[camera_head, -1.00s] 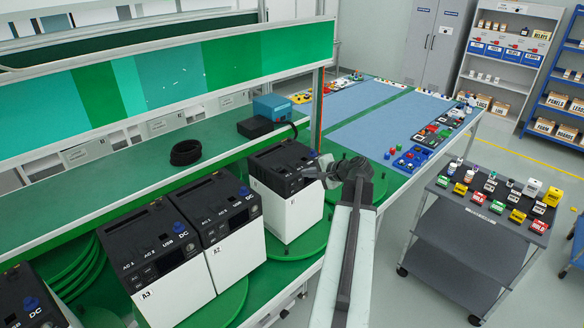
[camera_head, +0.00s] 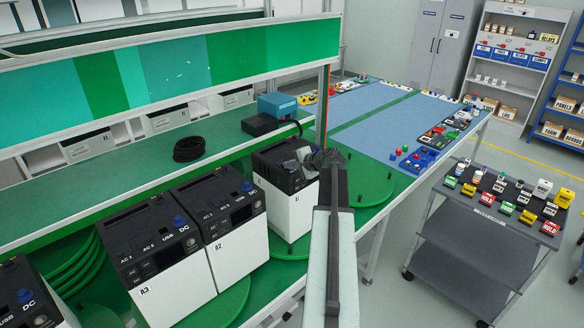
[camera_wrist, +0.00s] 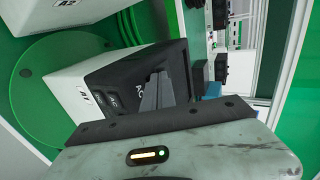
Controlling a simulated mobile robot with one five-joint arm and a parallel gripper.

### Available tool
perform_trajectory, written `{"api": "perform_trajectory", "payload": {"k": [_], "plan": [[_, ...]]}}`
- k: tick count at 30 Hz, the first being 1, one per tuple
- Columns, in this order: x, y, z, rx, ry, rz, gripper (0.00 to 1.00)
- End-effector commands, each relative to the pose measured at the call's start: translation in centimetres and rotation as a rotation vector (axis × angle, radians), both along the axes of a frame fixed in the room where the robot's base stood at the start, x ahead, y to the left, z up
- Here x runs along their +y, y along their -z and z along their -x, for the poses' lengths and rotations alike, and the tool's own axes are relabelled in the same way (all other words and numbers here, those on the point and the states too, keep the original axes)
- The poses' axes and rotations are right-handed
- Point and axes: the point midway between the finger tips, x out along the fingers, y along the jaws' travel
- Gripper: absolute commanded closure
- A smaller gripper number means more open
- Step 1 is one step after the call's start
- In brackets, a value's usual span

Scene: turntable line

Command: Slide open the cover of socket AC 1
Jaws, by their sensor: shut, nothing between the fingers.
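The nearest unit to my gripper is a white box (camera_head: 284,207) with a black top (camera_head: 268,158); it stands on a green round plate. My gripper (camera_head: 290,164) is over the right part of that top, fingers together and empty. In the wrist view the grey fingers (camera_wrist: 157,78) point at the black panel (camera_wrist: 126,76), beside partly hidden lettering that begins "A". I cannot tell whether they touch it. Two small dark panels (camera_wrist: 105,102) lie left of the fingers. The AC 1 cover on this unit cannot be made out; the fingers hide part of the panel.
Unit A2 (camera_head: 232,258) and unit A3 (camera_head: 172,293) stand to the left, their tops lettered AC 1, AC 2, USB and DC. A black cable coil (camera_head: 188,149) and a blue box (camera_head: 277,106) lie behind. A grey cart (camera_head: 478,245) with small parts stands at the right.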

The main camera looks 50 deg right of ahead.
Motion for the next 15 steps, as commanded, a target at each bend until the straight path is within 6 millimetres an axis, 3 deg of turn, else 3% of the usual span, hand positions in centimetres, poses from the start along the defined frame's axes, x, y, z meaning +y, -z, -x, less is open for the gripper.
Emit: {"api": "perform_trajectory", "payload": {"k": [5, 12, 15], "plan": [[0.0, 0.0, -0.1, 0.0, 0.0, 0.0, 1.0], [-0.3, 0.0, -3.0, 0.0, -0.001, 0.0, 1.0], [-0.3, 0.0, -3.4, 0.0, -0.001, 0.001, 1.0]]}}
